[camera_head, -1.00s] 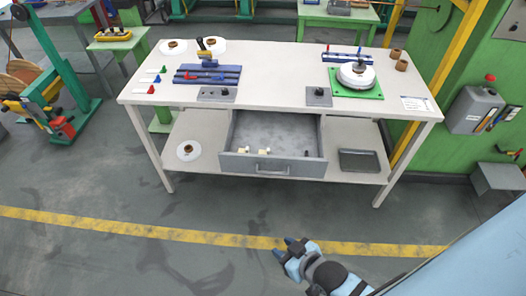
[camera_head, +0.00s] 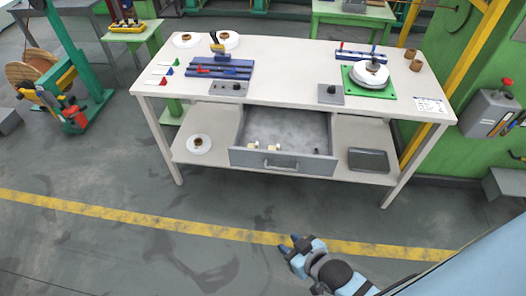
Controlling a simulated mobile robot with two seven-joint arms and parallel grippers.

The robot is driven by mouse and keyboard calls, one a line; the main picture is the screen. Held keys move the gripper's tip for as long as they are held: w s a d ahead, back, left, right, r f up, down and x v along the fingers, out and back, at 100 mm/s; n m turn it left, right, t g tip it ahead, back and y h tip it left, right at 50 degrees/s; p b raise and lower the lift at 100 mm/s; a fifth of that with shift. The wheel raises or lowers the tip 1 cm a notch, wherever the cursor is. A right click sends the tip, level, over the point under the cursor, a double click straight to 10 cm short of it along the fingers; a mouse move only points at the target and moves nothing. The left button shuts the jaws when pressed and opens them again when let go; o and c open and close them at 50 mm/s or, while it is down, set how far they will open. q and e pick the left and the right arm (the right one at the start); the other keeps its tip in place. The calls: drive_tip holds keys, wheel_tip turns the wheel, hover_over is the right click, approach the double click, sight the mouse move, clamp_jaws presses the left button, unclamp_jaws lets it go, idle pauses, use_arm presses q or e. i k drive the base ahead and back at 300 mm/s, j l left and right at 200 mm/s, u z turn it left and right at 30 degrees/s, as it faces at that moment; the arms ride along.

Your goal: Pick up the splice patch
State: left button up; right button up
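I cannot tell for certain which item is the splice patch. Two small cream pieces (camera_head: 263,146) lie in the open grey drawer (camera_head: 282,162), near its front wall. A small dark item (camera_head: 316,151) is at the drawer's right front corner. Small white strips with coloured ends (camera_head: 163,72) lie on the left of the table top. My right gripper (camera_head: 289,244) is over the floor in front of the table, well below the drawer in the picture. My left gripper is out of view.
The white table (camera_head: 290,70) carries a blue fixture (camera_head: 222,67), a green plate with a white reel (camera_head: 368,82) and spools. Its lower shelf holds a white disc (camera_head: 199,144) and a dark tray (camera_head: 368,160). The drawer juts out. The floor in front is clear.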

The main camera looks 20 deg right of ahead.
sight(255, 146)
drive_tip(key=i+j+z, duration=0.1)
drive_tip(key=z, duration=0.4)
drive_tip(key=i+j+z, duration=0.1)
drive_tip(key=z, duration=0.4)
drive_tip(key=i+j+z, duration=0.15)
drive_tip(key=j+z, duration=0.15)
drive_tip(key=j, duration=0.2)
drive_tip(key=j+z, duration=0.25)
drive_tip(key=j, duration=0.3)
drive_tip(key=i+j+z, duration=0.1)
drive_tip(key=j, duration=0.45)
drive_tip(key=j+z, duration=0.15)
drive_tip(key=j, duration=0.35)
